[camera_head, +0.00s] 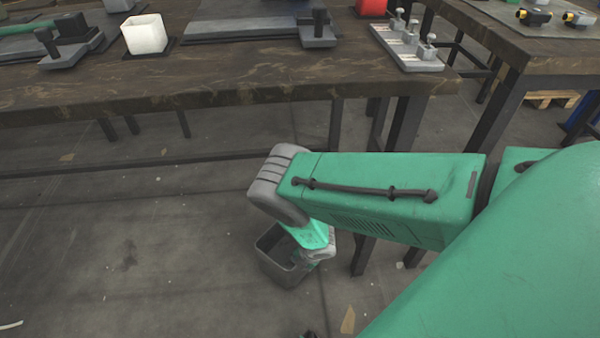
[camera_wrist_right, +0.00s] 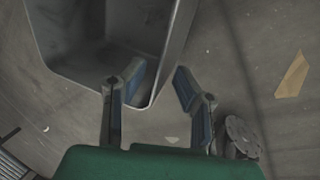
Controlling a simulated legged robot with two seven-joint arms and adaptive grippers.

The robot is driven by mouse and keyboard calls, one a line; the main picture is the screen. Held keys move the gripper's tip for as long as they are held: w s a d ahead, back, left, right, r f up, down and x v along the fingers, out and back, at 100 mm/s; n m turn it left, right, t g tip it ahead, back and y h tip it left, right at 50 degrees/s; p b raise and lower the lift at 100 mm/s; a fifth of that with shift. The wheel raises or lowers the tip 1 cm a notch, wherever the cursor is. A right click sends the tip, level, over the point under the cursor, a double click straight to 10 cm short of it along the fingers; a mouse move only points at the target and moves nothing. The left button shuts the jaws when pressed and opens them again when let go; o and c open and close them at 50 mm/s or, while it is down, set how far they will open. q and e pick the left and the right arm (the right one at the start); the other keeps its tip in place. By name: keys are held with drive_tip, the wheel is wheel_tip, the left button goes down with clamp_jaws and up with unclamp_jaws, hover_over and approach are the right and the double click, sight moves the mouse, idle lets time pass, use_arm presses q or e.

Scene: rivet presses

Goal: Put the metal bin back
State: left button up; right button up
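The grey metal bin (camera_head: 275,265) is below the front edge of the workbench in the head view, partly hidden by my right arm. In the right wrist view the bin (camera_wrist_right: 75,72) fills the upper left, with its open inside showing. My right gripper (camera_wrist_right: 160,80) is open at one corner of the bin. One finger is over the inside and the other is outside, with the bin's wall between them. A gap shows beside the outer finger. In the head view the right gripper is mostly hidden behind my arm. My left gripper is not in view.
A dark workbench (camera_head: 200,85) runs across the top, with a white container (camera_head: 145,34), a red object (camera_head: 371,7) and metal fixtures (camera_head: 408,45) on it. Its legs stand near the bin. Open floor (camera_head: 110,250) lies to the left. Scraps lie on the floor.

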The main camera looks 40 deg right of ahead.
drive_tip(key=s+d+r+m+p, duration=0.1)
drive_tip(key=s+r+m+p, duration=0.15)
drive_tip(key=r, duration=0.45)
drive_tip(key=s+d+r+m+p, duration=0.2)
drive_tip(key=s+r+p, duration=0.2)
drive_tip(key=r, duration=0.4)
drive_tip(key=s+a+r+m+g, duration=0.1)
drive_tip(key=s+a+r+m, duration=0.1)
drive_tip(key=s+r+m, duration=0.5)
drive_tip(key=s+a+r+m+g, duration=0.2)
drive_tip(key=s+a+r+m, duration=0.1)
drive_tip(key=s+r+m, duration=0.5)
drive_tip(key=shift+a+r+m+h, duration=0.15)
drive_tip(key=shift+a+m+h, duration=0.15)
drive_tip(key=shift+m+h, duration=0.1)
drive_tip(key=shift+r, duration=0.1)
wheel_tip(320, 180, up, 11)
drive_tip(key=p, duration=1.1)
drive_tip(key=shift+w, duration=0.15)
